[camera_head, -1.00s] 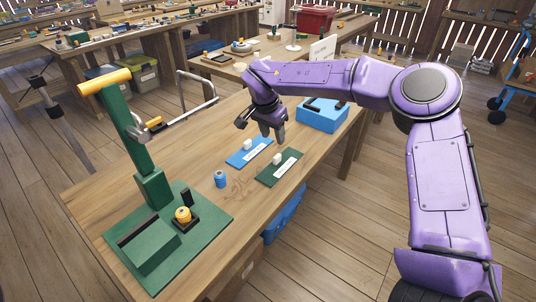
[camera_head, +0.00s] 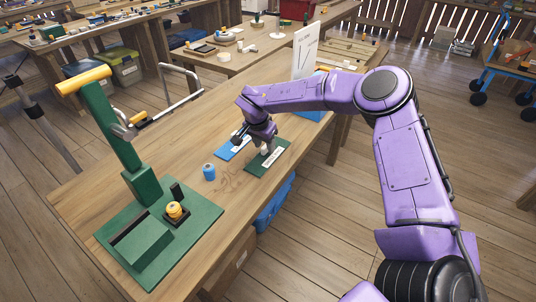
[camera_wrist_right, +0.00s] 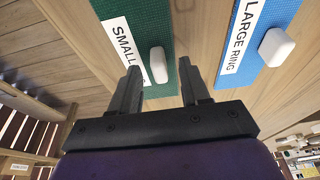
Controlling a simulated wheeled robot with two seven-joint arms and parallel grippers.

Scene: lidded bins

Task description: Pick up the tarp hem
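Nothing in view can be clearly recognised as a tarp hem. A small white block (camera_wrist_right: 158,65) sits on a green mat (camera_wrist_right: 120,58) whose label starts with "SMALL"; the rest is hidden. The mat also shows in the head view (camera_head: 257,170). My right gripper (camera_wrist_right: 159,67) is open, with the block showing between its fingertips; contact cannot be told. In the head view the right gripper (camera_head: 256,148) is low over the green mat. A second white block (camera_wrist_right: 277,47) sits on a blue mat (camera_wrist_right: 255,78) labelled "LARGE RING". My left gripper is not in view.
A green press (camera_head: 115,130) with a yellow handle stands at the bench's left end. An orange-yellow spool (camera_head: 175,210) sits in its dark holder. A blue spool (camera_head: 209,172) stands left of the mats. A white sign (camera_head: 305,50) rises behind my arm.

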